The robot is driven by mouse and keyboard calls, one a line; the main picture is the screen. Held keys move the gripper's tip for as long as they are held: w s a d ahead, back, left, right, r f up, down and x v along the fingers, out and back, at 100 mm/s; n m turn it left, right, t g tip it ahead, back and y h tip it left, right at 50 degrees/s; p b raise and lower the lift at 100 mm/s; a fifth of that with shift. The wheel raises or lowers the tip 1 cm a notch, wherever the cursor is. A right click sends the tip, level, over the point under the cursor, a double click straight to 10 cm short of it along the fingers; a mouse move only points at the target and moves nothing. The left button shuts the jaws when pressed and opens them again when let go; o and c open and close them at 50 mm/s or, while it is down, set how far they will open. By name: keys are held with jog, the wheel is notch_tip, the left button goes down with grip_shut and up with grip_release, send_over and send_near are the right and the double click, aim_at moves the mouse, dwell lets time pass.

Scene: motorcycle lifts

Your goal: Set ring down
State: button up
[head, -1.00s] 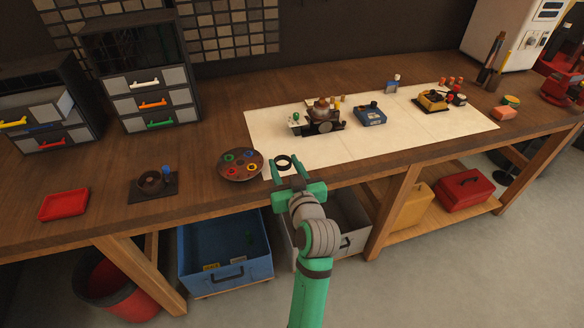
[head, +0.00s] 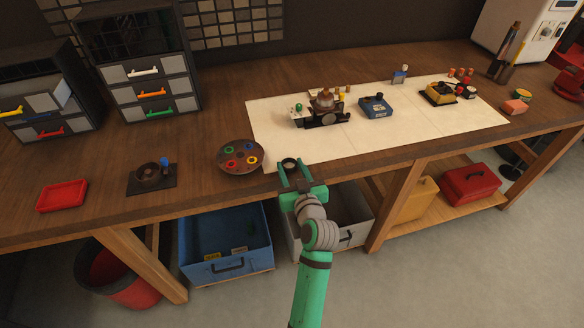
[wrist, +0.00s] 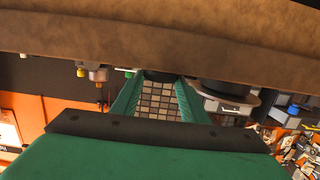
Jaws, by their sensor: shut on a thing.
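A small dark ring (head: 289,163) is held at the tips of my gripper (head: 294,171), which is shut on it. In the head view the ring appears at the front edge of the cream mat (head: 400,137), just right of the round brown tray (head: 226,166). I cannot tell whether it touches the surface. In the wrist view the green fingers point away from the camera, with a dark piece of the ring (wrist: 160,75) between their tips. The rest of the ring is hidden there.
Several coloured rings lie on the round tray. A dark holder (head: 150,176) and a red tray (head: 62,195) are to the left. An engine-like assembly (head: 322,108) and a blue box (head: 377,107) stand on the mat. The mat's front middle is clear.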

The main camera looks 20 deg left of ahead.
jog(key=shift+f, duration=0.1)
jog(key=shift+a+f, duration=0.1)
jog(key=o, duration=1.1)
jog(key=shift+o, duration=0.2)
